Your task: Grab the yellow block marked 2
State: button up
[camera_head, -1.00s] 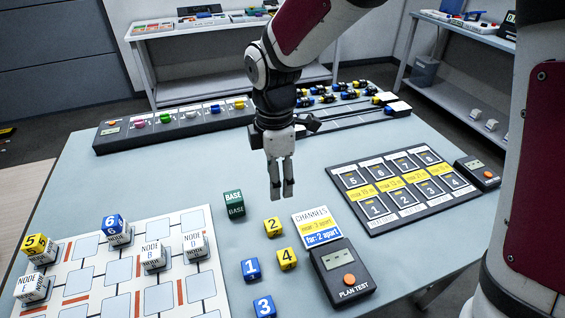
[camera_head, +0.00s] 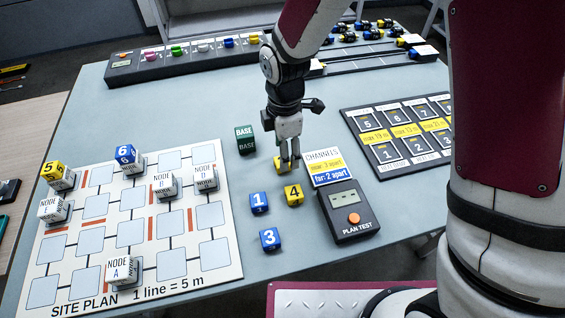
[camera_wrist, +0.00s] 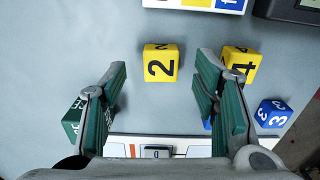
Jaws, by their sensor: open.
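The yellow block marked 2 (camera_wrist: 160,63) lies on the table, ahead of and between my open fingers in the wrist view. The yellow block marked 4 (camera_wrist: 241,64) sits close to the right of block 2, near my right finger.
The green BASE block (camera_head: 246,139), blue block 1 (camera_head: 259,202) and blue block 3 (camera_head: 270,239) stand nearby. The plan tester (camera_head: 347,211) and CHANNELS card (camera_head: 327,167) are to the right. The site plan board (camera_head: 95,235) is to the left.

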notch_tip(320, 180, down, 3)
jog(key=shift+s+a+f, duration=0.1)
jog(key=shift+f, duration=0.1)
jog(key=c, duration=1.1)
jog(key=shift+r, duration=0.1)
